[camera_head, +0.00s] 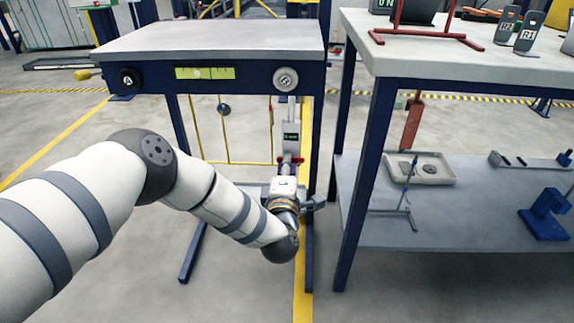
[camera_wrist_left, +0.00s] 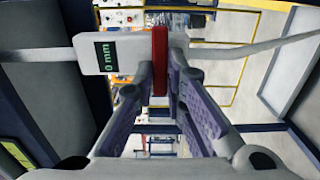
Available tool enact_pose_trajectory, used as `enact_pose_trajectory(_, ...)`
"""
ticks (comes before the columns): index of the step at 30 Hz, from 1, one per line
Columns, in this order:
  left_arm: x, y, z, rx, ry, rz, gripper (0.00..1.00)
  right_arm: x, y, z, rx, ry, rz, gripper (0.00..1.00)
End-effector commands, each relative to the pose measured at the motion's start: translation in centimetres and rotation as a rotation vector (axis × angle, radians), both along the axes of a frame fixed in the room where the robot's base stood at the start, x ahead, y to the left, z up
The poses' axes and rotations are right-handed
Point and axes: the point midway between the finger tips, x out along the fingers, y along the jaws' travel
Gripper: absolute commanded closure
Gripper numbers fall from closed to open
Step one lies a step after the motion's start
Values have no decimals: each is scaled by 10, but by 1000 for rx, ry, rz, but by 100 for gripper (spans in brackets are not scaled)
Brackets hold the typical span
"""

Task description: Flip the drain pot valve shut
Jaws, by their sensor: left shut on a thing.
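The drain pot valve appears to be the grey vertical pipe fitting (camera_head: 292,112) below the right end of the near bench, with a small dark display (camera_head: 290,142) on it. In the left wrist view a white box (camera_wrist_left: 88,40) with a display reading "0 mm" sits on the grey pipe (camera_wrist_left: 245,50). A red lever (camera_wrist_left: 160,45) crosses the pipe there. My left gripper (camera_wrist_left: 160,82) is shut on the red lever, its purple-padded fingers on either side. In the head view my wrist hides most of the gripper and the lower fitting. My right gripper is not in view.
A bench (camera_head: 210,40) with a dark blue frame stands above and behind my arm. A two-level table (camera_head: 440,58) is at right; its lower shelf holds a tray (camera_head: 398,172) and a blue stand (camera_head: 548,215). The floor between them is narrow.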

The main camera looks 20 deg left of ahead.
Motion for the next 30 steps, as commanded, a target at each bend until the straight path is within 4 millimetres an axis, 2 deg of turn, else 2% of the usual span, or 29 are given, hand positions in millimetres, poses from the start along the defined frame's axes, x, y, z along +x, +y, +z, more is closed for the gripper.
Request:
enact_pose_trajectory(11,-1,-3,-2,-5,5,-6,100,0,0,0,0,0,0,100)
enact_pose_trajectory(12,-1,-3,-2,-5,5,-6,79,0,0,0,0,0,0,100)
enact_pose_trajectory(14,-1,-2,-2,-5,5,-5,68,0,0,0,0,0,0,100)
enact_pose_trajectory(23,-2,-2,-1,-4,2,-2,68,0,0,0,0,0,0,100)
enact_pose_trajectory(26,-15,-6,-1,-4,3,-4,68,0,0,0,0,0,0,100)
enact_pose_trajectory(30,-51,-16,-1,-5,6,-6,68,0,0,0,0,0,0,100)
